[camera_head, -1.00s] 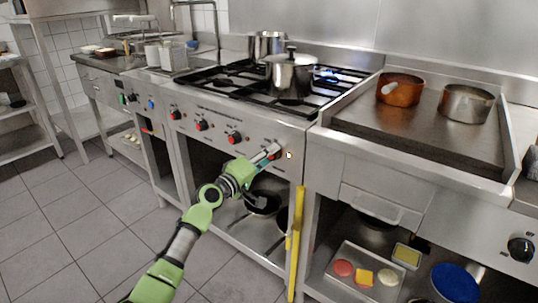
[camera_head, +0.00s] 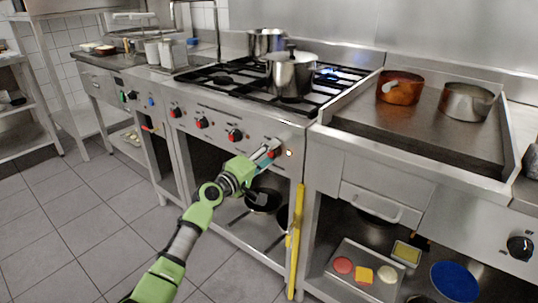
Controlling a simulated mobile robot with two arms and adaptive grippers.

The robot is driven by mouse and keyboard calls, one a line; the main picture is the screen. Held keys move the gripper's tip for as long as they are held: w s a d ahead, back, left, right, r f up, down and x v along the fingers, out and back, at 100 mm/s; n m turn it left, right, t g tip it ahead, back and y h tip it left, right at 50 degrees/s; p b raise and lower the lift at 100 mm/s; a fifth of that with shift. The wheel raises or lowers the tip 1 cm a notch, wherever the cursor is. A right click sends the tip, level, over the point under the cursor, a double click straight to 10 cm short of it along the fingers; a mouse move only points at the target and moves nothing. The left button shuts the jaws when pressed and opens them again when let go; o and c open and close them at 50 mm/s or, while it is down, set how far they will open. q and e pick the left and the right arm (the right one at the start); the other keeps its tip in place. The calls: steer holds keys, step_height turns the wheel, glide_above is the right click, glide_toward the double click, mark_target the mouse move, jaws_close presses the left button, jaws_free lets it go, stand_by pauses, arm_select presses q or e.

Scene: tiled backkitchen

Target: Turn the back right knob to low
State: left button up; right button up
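The gas stove (camera_head: 255,118) stands in the middle, with a row of red and black knobs along its front panel. Three of these knobs show clearly: one at the left (camera_head: 175,112), one beside it (camera_head: 202,122) and one near the middle (camera_head: 235,135). My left gripper (camera_head: 270,152) is at the right end of the panel, over the rightmost knob, and mostly hides it. Its fingers are too small and overlapped to tell whether they grip the knob. A blue flame (camera_head: 328,71) shows at the back right burner. My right gripper is not in view.
A lidded pot (camera_head: 291,75) and another pot (camera_head: 266,42) stand on the stove. A copper pan (camera_head: 400,88) and a steel pan (camera_head: 466,101) stand on the griddle at right. A yellow upright bar (camera_head: 296,240) is just right of my arm.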

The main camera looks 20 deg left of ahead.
arm_select(q)
steer(key=v, duration=1.2)
stand_by(0.3)
